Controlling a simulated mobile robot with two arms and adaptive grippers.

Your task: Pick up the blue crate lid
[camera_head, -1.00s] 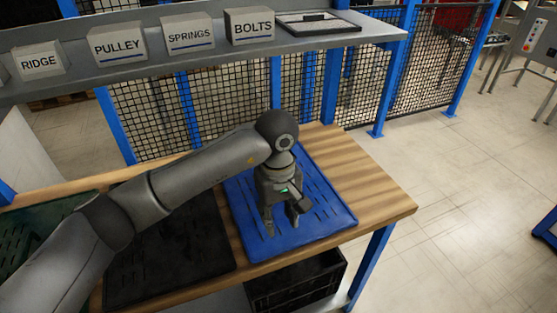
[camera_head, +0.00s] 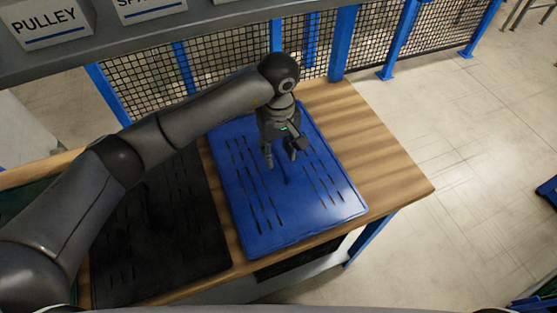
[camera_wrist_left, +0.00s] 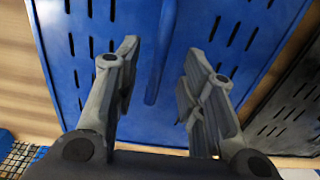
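The blue crate lid (camera_head: 290,222) lies flat on the wooden table, with rows of dark slots. In the left wrist view the lid (camera_wrist_left: 145,115) fills the middle, and a raised blue bar (camera_wrist_left: 164,45) runs along it between my fingers. My left gripper (camera_head: 280,160) points down over the back half of the lid. Its two fingers stand wide apart in the left wrist view (camera_wrist_left: 160,60), one on each side of the bar, with nothing held. I cannot tell how far the fingertips are above the lid. My right gripper is not in view.
A black slotted lid (camera_head: 165,230) lies left of the blue one, under my left arm. Bare wooden table (camera_head: 375,150) is free on the right. A shelf with labelled boxes (camera_head: 50,25) and a mesh fence (camera_head: 235,65) stand behind.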

